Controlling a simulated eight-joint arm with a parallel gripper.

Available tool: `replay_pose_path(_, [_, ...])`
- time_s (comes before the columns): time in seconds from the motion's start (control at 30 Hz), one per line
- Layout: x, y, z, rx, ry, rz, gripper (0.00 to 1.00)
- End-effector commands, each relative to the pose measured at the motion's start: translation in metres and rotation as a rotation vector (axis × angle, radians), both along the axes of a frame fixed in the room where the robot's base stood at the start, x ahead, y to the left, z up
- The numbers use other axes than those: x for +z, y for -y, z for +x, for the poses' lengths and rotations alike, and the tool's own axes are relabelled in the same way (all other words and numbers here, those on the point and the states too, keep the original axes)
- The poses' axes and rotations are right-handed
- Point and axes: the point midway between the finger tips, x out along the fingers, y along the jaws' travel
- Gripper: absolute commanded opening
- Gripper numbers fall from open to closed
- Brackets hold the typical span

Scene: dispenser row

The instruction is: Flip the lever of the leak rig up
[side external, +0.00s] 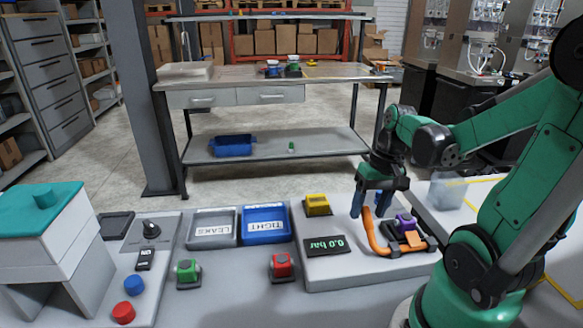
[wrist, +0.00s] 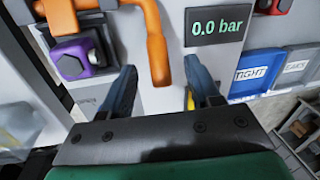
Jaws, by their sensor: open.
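The leak rig is a pale grey block (side external: 345,268) with a dark display (side external: 324,245) reading 0.0 bar. Its orange lever (side external: 377,243) curves from the orange clamp part toward my gripper (side external: 368,213). A purple-topped fitting (side external: 405,222) sits in the rig beside the clamp. My gripper points down with its blue fingers apart, close to the lever's free end. In the wrist view, the lever (wrist: 157,50) shows between the open fingertips of my gripper (wrist: 160,75), and I cannot tell whether they touch it. The purple fitting (wrist: 72,58) is at upper left there.
A yellow fitting (side external: 317,204) stands on the rig's back left. Left of the rig are a red fitting (side external: 282,266), a green fitting (side external: 187,271), the blue TIGHT tray (side external: 265,238) and the grey LEAKS tray (side external: 211,243). A control panel with buttons (side external: 134,284) is farther left.

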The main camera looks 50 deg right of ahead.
Motion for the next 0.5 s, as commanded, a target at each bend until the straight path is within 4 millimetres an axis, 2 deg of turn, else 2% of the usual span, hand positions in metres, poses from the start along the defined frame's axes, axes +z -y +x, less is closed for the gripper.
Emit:
replay_pose_path(0.2, [-0.0101, -0.0017, 0.0007, 0.001, 0.001, -0.001, 0.56])
replay_pose_path(0.47, [-0.0109, -0.0020, 0.0008, 0.000, 0.001, -0.001, 0.56])
replay_pose_path(0.5, [-0.0109, -0.0020, 0.0008, 0.000, 0.001, -0.001, 0.50])
